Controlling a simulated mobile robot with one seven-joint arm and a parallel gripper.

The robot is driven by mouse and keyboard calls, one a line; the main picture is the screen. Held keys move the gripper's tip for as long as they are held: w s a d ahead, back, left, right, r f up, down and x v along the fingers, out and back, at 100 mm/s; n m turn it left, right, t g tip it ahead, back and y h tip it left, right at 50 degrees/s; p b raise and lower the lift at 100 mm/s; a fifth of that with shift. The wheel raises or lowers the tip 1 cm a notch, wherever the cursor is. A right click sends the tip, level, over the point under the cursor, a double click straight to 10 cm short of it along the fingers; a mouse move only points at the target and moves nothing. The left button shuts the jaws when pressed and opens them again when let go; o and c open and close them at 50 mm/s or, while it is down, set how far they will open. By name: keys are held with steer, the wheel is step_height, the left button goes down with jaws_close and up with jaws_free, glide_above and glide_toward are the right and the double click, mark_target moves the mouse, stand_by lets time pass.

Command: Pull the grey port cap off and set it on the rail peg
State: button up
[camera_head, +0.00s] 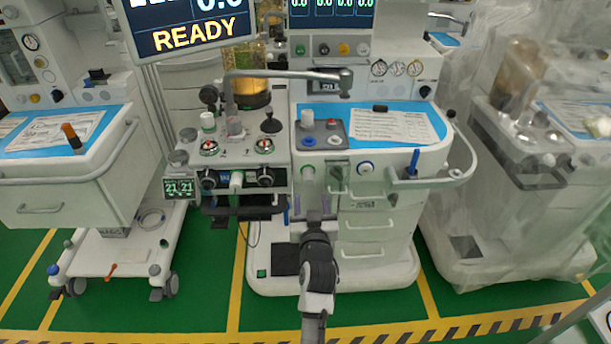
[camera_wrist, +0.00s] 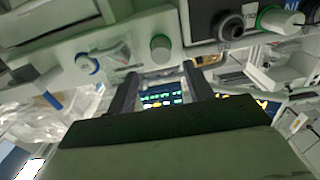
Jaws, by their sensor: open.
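My gripper (camera_head: 314,214) is low in front of the middle cart; in the wrist view its two dark fingers (camera_wrist: 160,76) stand apart with nothing between them. A round grey-green cap (camera_wrist: 160,46) sits on the cart front beyond the fingertips, apart from them; it also shows in the head view (camera_head: 308,172). I cannot tell for sure that it is the grey port cap. A blue-ringed round port (camera_head: 365,168) is to its right in the head view. A blue upright piece (camera_head: 413,161) stands at the side rail (camera_head: 428,182); whether it is the rail peg is unclear.
Black knobs (camera_head: 208,179) and a green-ended fitting (camera_head: 236,182) are left of the cap. Drawers (camera_head: 366,222) lie below it. A bent metal arm (camera_head: 290,74) crosses above the worktop. A plastic-covered cart (camera_head: 540,170) stands right, another cart (camera_head: 70,170) left. Green floor shows between the carts.

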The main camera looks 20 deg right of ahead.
mark_target(309, 184)
steer(key=shift+w, duration=0.15)
steer(key=shift+b+x, duration=0.9)
steer(key=shift+x, duration=3.5)
jaws_close()
steer(key=shift+f, duration=0.1)
steer(key=shift+p+v, duration=0.3)
steer(key=shift+v, duration=2.7)
steer(key=shift+r, duration=0.3)
